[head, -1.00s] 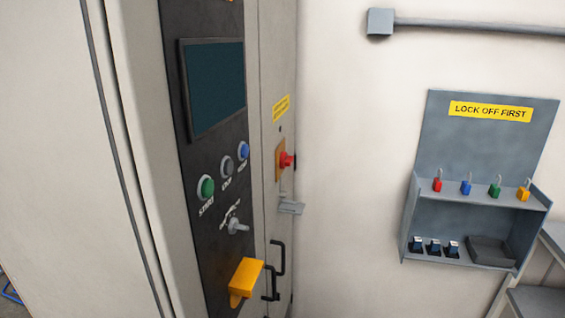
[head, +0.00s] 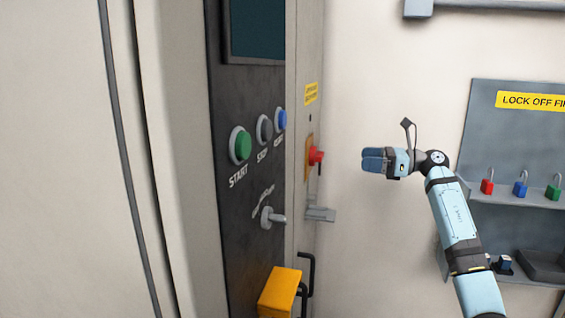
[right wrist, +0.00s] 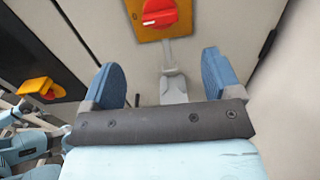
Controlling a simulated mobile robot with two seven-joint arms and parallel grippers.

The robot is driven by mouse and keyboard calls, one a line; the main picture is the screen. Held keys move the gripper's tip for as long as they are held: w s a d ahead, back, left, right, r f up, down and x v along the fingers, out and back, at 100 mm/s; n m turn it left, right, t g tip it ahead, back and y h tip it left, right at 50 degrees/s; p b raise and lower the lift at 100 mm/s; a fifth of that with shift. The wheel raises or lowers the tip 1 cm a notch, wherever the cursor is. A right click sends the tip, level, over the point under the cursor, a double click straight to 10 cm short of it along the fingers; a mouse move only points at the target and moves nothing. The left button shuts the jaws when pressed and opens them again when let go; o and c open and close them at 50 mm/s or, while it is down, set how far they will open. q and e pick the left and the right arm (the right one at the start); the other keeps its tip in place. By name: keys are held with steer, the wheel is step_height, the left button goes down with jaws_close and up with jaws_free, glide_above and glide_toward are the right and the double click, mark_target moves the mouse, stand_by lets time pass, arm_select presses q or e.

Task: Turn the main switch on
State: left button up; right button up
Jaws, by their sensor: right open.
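The main switch is a red rotary knob (head: 316,155) on a yellow plate (head: 309,158) on the cabinet's narrow door, right of the black control panel. The right wrist view shows the knob (right wrist: 160,13) at the top, its white mark toward the left. My right gripper (head: 366,160) is in front of the switch, to its right in the head view, apart from it.
A grey latch (head: 320,214) sticks out below the switch. The panel has a green button (head: 240,145), a toggle (head: 270,217) and a yellow box (head: 280,291). A lockout board (head: 525,135) with padlocks hangs behind my right arm.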

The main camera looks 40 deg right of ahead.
mark_target(323, 155)
steer(key=p+x, duration=0.2)
steer(key=x, duration=1)
steer(key=shift+w+a, duration=0.1)
steer(key=shift+w, duration=0.1)
steer(key=shift+w+a, duration=0.35)
steer(key=shift+w, duration=0.05)
arm_select(q)
steer(key=shift+s+a+r, duration=0.2)
steer(key=shift+a+r, duration=0.1)
steer(key=shift+r, duration=0.4)
steer(key=shift+r, duration=0.15)
arm_select(e)
steer(key=c, duration=0.9)
